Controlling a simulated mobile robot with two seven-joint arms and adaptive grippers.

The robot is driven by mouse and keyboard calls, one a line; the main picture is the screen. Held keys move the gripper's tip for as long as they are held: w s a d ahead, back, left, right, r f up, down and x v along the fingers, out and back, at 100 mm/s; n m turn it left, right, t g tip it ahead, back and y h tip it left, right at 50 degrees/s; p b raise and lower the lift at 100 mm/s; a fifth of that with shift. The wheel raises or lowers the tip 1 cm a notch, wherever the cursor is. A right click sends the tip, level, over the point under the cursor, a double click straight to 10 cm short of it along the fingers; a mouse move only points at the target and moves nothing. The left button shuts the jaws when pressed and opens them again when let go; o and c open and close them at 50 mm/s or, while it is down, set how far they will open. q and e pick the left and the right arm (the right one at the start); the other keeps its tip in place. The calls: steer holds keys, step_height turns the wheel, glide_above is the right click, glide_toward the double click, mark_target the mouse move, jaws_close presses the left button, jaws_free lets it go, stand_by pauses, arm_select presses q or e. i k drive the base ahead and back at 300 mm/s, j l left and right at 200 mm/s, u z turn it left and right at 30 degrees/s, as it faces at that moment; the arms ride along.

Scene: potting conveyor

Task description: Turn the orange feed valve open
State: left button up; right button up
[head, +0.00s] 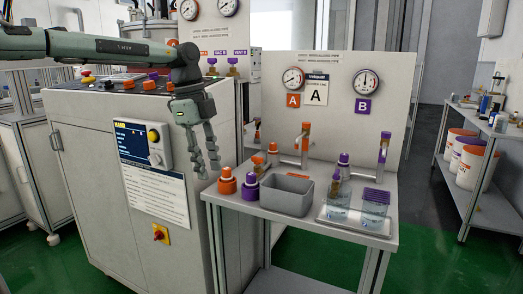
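My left gripper (207,172) hangs from the arm coming in from the left, fingers pointing down. Its two fingers are apart with nothing between them. It is in front of the white cabinet, left of the bench. Under the orange A sign, a tap with an orange top (307,127) stands at the back of the bench, to the right of my gripper and apart from it. A smaller orange-topped fitting (272,148) is left of it. I cannot tell which of these is the feed valve, or its handle position. My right gripper is out of view.
Gauges are on the panel (335,95) behind. The white cabinet (85,165) carries a control box (145,143).

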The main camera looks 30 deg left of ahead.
mark_target(257, 161)
steer(key=i+j, duration=0.15)
steer(key=i, duration=0.7)
